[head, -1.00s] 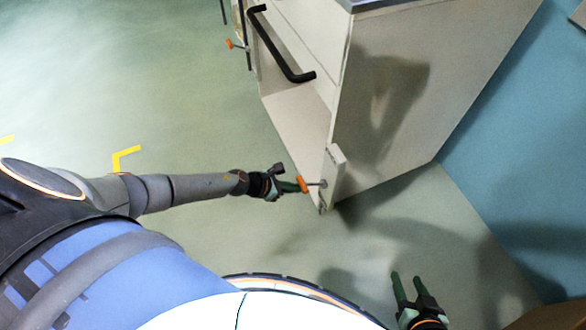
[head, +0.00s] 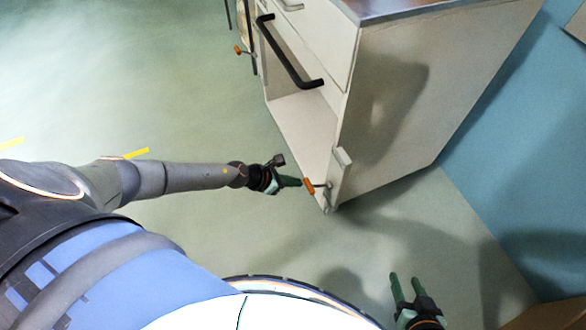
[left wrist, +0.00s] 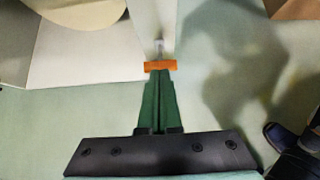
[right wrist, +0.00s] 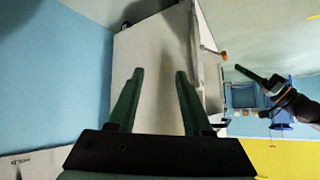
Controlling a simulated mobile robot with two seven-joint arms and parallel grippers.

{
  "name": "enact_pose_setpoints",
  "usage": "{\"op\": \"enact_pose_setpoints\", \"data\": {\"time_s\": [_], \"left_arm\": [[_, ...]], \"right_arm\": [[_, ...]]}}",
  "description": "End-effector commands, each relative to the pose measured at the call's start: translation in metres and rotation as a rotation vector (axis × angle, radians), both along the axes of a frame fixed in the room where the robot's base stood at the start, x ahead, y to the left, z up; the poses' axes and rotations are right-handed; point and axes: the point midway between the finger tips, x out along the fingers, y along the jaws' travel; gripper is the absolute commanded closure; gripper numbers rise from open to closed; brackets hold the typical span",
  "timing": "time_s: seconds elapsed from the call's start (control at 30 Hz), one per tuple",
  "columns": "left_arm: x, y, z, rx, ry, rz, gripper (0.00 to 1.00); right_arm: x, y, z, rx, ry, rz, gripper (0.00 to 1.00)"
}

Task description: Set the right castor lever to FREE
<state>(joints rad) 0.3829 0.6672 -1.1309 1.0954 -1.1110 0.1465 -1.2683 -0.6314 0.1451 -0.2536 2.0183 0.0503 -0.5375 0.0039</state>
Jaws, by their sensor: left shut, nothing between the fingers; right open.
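The right castor lever (head: 310,187) is a thin metal rod with an orange end, low at the near corner of the pale cart (head: 385,120). It points left in the head view. My left gripper (head: 300,182) is shut and empty, its fingertips right at the orange end. In the left wrist view the orange lever end (left wrist: 160,66) lies crosswise just beyond the shut fingertips; I cannot tell whether they touch. My right gripper (head: 405,279) is open and empty, low and apart from the cart. In the right wrist view the cart's side (right wrist: 158,50) stands beyond its open fingers.
A second orange-tipped lever (head: 240,50) shows at the cart's far end. A black handle (head: 290,55) sticks out from the cart's front. A blue wall (head: 510,160) stands on the right. The green floor (head: 200,110) left of the cart is clear.

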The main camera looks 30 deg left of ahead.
Motion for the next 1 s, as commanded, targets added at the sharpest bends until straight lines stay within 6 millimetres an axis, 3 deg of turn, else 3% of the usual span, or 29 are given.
{"op": "enact_pose_setpoints", "data": {"time_s": [0.03, 0.2, 0.87, 1.0], "left_arm": [[0.001, 0.000, 0.011, 0.001, -0.002, -0.002, 1.00], [0.002, -0.001, 0.018, 0.002, 0.000, -0.001, 1.00], [0.001, -0.002, 0.019, -0.001, 0.002, 0.002, 1.00], [-0.009, -0.029, 0.028, -0.125, 0.046, 0.087, 1.00]], "right_arm": [[0.002, 0.000, 0.008, 0.001, -0.004, -0.002, 0.50], [0.004, -0.001, 0.013, 0.003, -0.013, -0.008, 0.50], [-0.006, -0.004, 0.004, -0.003, 0.012, -0.013, 0.50], [-0.005, -0.004, 0.013, -0.003, 0.009, -0.014, 0.50]]}}
